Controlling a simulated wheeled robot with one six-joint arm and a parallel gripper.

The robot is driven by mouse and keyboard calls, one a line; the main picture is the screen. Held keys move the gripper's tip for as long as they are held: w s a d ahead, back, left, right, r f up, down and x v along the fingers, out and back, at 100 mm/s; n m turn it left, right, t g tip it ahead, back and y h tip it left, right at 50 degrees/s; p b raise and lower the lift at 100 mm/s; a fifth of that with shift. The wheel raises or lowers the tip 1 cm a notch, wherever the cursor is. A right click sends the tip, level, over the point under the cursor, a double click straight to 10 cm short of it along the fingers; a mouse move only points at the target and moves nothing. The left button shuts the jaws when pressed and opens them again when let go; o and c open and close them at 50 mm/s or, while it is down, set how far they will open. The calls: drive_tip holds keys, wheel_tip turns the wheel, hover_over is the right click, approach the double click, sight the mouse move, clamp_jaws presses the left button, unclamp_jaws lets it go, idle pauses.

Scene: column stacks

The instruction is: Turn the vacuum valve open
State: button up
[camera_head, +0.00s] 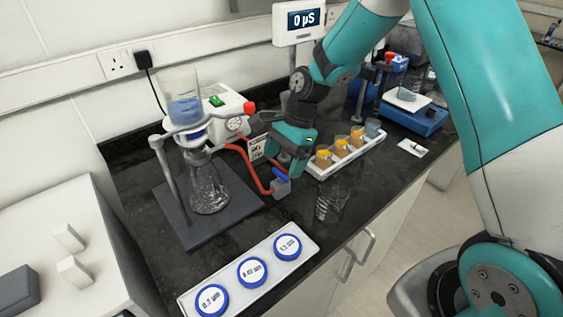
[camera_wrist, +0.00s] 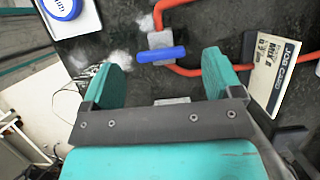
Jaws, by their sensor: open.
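The vacuum valve is a small grey block with a blue lever handle (camera_wrist: 161,54), set in a red hose. In the wrist view its lever lies roughly crosswise, just beyond and between my open fingertips. In the head view the valve (camera_head: 281,184) sits on the black bench, right of the filter flask. My gripper (camera_wrist: 161,70) is open, with nothing between its teal fingers. In the head view my gripper (camera_head: 290,165) hangs close above and behind the valve, and its fingertips are partly hidden. The red hose (camera_head: 250,168) runs from the valve toward the flask and the pump.
A flask (camera_head: 208,188) stands on a dark stand left of the valve. A clear beaker (camera_head: 331,203) stands to its right. A tray of orange sample cups (camera_head: 341,147) lies behind right. A tray with blue-lidded containers (camera_head: 252,271) lies in front. A job card (camera_wrist: 273,78) stands nearby.

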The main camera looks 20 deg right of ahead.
sight(280, 177)
drive_tip(key=shift+p+x, duration=0.3)
drive_tip(key=shift+x, duration=1.05)
drive_tip(key=shift+d, duration=0.2)
drive_tip(key=c, duration=0.9)
